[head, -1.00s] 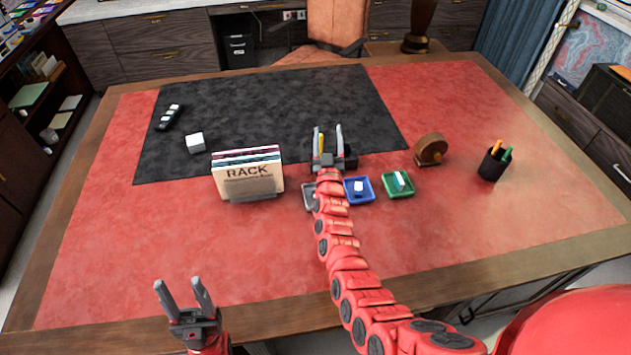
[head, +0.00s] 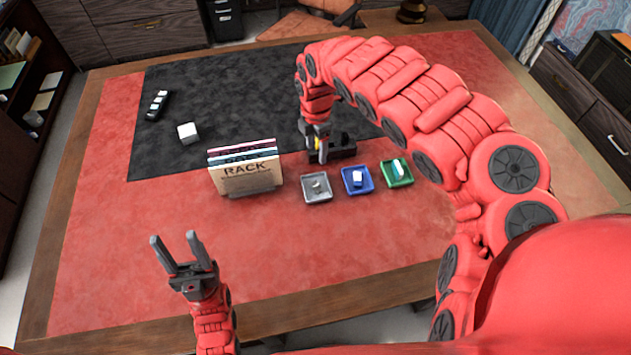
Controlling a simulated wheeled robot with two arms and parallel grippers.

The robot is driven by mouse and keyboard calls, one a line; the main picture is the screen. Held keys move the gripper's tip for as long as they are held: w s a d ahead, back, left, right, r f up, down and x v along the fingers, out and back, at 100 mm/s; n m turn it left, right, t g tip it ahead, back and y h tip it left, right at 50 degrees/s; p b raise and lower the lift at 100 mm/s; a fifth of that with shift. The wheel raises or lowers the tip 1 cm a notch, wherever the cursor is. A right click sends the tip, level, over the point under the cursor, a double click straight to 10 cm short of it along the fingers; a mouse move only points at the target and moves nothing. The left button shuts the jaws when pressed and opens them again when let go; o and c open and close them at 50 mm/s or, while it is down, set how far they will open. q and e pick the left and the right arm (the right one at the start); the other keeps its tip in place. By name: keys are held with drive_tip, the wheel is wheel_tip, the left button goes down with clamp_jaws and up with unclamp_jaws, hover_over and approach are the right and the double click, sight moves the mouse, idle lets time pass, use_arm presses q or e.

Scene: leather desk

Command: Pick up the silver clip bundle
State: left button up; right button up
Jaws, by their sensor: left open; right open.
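A small silver clip bundle (head: 317,185) lies in the square grey tray (head: 328,199) on the desk, the leftmost of three small trays. My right gripper (head: 319,157) points down just behind the grey tray, in front of a dark object. It is open, though its fingers overlap in this view and the gap between them is hard to see. My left gripper (head: 176,243) is open and empty over the front left of the desk, well away from the trays.
A blue tray (head: 347,189) and a green tray (head: 408,181) hold small pale items. A card rack (head: 247,178) stands left of the grey tray. The dark object (head: 343,151) with a yellow part is beside my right gripper.

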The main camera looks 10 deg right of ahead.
wheel_tip(320, 180, down, 5)
drive_tip(key=b, duration=0.3)
drive_tip(key=p, duration=0.3)
hover_over(316, 185)
wheel_tip(316, 185, down, 5)
drive_tip(key=shift+s+a+f, duration=0.1)
drive_tip(key=shift+s+a, duration=0.05)
drive_tip(key=shift+f, duration=1.2)
wheel_tip(316, 185, down, 3)
drive_tip(key=shift+r+p, duration=0.15)
drive_tip(key=shift+p, duration=0.5)
drive_tip(key=shift+f, duration=0.8)
clamp_jaws()
